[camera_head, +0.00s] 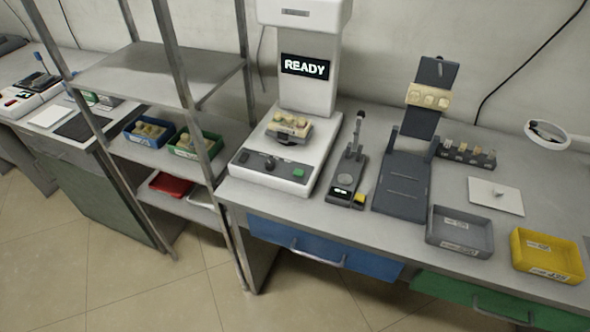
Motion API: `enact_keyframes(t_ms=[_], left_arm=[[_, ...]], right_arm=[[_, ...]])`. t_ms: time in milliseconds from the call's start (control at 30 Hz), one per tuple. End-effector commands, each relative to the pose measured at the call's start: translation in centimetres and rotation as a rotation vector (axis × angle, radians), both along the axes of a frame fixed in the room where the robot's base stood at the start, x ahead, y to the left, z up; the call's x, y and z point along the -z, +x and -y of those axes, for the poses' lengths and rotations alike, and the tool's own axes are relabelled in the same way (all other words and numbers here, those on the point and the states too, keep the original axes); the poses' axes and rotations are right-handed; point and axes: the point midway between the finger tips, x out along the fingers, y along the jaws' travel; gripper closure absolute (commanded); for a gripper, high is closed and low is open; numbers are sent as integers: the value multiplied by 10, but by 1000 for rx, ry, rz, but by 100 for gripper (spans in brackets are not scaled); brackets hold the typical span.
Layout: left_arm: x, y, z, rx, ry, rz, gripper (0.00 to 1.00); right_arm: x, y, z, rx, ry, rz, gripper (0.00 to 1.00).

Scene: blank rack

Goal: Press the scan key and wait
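A white scanner machine (313,82) stands on the grey bench, and its dark display (305,67) reads READY. Its front panel has a green key (298,173) at the right, a dark knob (270,163) in the middle and a small dark control at the left. No label on the green key is legible, so I cannot confirm it is the scan key. A block with several tan, tooth-like pieces (289,124) sits on the scanner's stage. Neither of my grippers shows in the head view.
A small dark device with a lever (346,178) stands right of the scanner, beside a dark stand (403,178). A grey tray (459,231) and a yellow tray (547,255) lie near the bench front. A metal shelf rack (170,75) with blue and green bins stands left.

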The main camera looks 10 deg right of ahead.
Motion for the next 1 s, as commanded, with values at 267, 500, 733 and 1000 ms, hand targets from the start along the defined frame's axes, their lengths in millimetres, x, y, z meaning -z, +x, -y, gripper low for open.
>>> enact_keyframes(t_ms=[267,500,733,1000], left_arm=[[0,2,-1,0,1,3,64],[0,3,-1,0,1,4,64],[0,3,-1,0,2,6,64],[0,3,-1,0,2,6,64]], right_arm=[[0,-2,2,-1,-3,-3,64],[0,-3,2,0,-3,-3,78],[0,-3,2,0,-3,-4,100],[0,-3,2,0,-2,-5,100]])
